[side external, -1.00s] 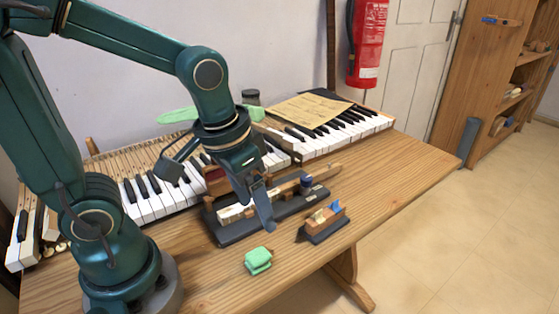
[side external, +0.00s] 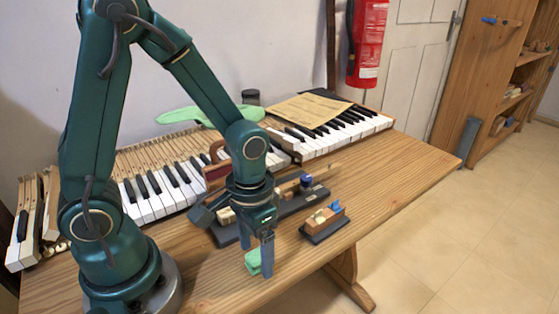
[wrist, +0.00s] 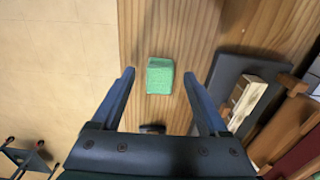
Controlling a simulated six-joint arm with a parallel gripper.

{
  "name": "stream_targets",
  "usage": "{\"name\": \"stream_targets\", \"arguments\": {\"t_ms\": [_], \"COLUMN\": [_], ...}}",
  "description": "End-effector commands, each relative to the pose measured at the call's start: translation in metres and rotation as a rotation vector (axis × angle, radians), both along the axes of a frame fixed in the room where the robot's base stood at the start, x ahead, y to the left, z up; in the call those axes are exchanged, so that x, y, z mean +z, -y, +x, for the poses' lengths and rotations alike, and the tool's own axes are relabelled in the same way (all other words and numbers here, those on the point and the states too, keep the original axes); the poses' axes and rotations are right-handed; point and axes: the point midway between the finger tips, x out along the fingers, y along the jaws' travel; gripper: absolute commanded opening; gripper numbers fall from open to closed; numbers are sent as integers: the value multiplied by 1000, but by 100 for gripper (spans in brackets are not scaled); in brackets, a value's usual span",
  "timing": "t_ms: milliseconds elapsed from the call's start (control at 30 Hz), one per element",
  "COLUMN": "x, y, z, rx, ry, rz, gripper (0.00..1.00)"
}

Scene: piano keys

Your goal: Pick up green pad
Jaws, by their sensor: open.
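The green pad (side external: 254,262) is a small block lying on the wooden table near its front edge. In the wrist view the pad (wrist: 160,76) lies between and a little beyond the two blue fingers. My gripper (side external: 258,270) points down over the pad, and its fingers partly hide it in the side view. The gripper (wrist: 158,84) is open, with a gap between each finger and the pad in the wrist view. Nothing is held.
A dark tray with a wooden key part (side external: 290,202) stands behind the gripper. A small wooden block on a dark base (side external: 325,222) is to its right. Piano keys (side external: 165,195) run along the back. The table's right end (side external: 425,160) is clear.

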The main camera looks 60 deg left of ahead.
Motion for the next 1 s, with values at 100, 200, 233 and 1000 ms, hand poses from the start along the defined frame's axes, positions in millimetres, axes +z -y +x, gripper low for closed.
{"name": "stream_targets", "arguments": {"t_ms": [100, 200, 233, 1000], "x": [-1, -1, -1, 11], "y": [0, 0, 0, 0], "z": [0, 0, 0, 1], "rx": [0, 0, 0, 0], "ry": [0, 1, 1, 4], "rz": [0, 0, 0, 0], "gripper": [78, 78, 78, 0]}}
